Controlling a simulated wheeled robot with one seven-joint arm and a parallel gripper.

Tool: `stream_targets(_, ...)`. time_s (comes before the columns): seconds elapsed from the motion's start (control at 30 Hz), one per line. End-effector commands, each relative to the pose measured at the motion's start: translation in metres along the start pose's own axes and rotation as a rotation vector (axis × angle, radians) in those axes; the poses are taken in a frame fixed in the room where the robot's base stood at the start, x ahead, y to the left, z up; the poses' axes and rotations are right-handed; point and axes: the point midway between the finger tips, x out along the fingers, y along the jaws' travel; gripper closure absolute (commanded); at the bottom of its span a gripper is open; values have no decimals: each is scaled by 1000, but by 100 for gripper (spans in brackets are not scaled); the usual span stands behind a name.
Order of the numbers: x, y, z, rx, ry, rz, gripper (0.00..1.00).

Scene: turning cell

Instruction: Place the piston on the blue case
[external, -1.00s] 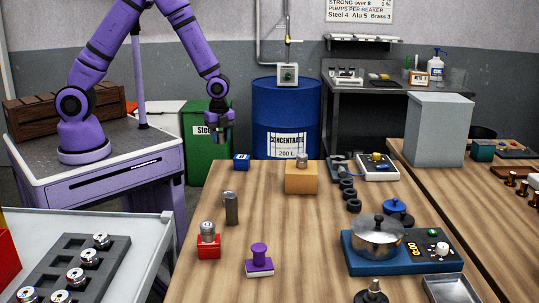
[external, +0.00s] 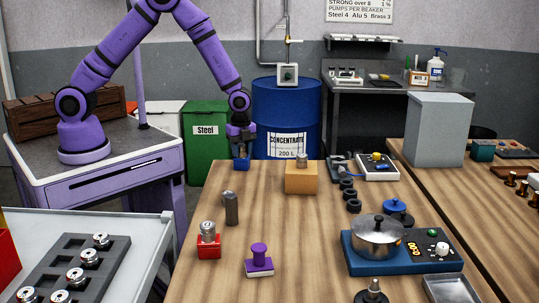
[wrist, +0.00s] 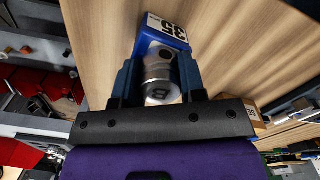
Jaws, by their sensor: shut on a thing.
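The blue case (external: 242,164) stands at the far left corner of the wooden table. In the wrist view the blue case (wrist: 160,28) shows a white label reading 35. My gripper (external: 240,148) is directly over it, pointing down. In the wrist view my gripper (wrist: 159,80) is shut on the piston (wrist: 158,72), a silver cylinder lined up with the case. I cannot tell whether the piston touches the case top. In the external view the fingers mostly hide the piston.
A tan case (external: 300,180) with a metal part on top stands to the right. A red case (external: 208,246) also bears a metal part. A dark cylinder (external: 231,209) and a purple stamp-like thing (external: 259,259) stand nearby. The table between them is clear.

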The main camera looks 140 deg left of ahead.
Motion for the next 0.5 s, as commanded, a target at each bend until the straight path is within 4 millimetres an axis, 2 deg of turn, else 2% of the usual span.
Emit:
stream_targets(0.2, 3, 0, 0, 0, 0, 1, 88)
stream_targets(0.23, 3, 0, 0, 0, 0, 1, 60)
stream_targets(0.33, 3, 0, 0, 0, 0, 1, 37)
stream_targets(0.5, 3, 0, 0, 0, 0, 0, 37)
